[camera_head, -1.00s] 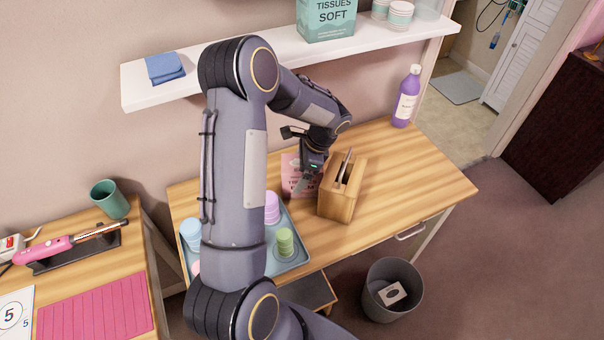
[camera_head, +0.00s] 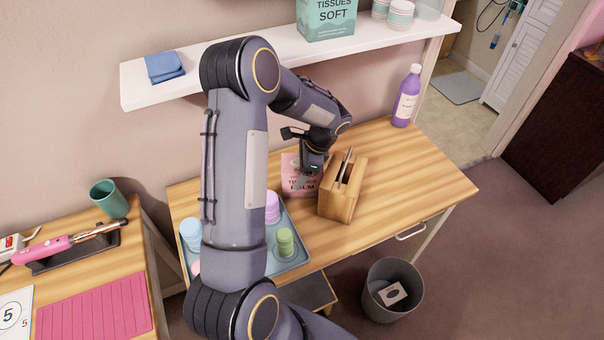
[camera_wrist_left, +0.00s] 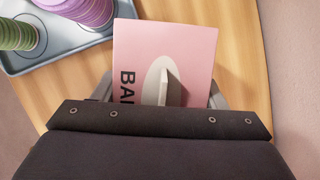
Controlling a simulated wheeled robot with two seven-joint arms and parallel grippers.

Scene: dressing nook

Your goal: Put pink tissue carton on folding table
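The pink tissue carton (camera_head: 291,184) stands on the wooden table with a drawer, left of a wooden holder. In the left wrist view the carton (camera_wrist_left: 165,60) shows a pale oval and a tissue in it. My left gripper (camera_head: 308,180) is down at the carton. In the wrist view its fingers lie along both sides of the carton; I cannot tell whether they press on it. The table at the left (camera_head: 140,262), with slanted legs, looks like the folding table. My right gripper is out of view.
The wooden holder (camera_head: 338,200) stands close to the right of the carton. The left table bears a pink mat (camera_head: 95,308), a curling iron (camera_head: 50,248) and a green cup (camera_head: 109,199). A shelf (camera_head: 240,62) hangs above.

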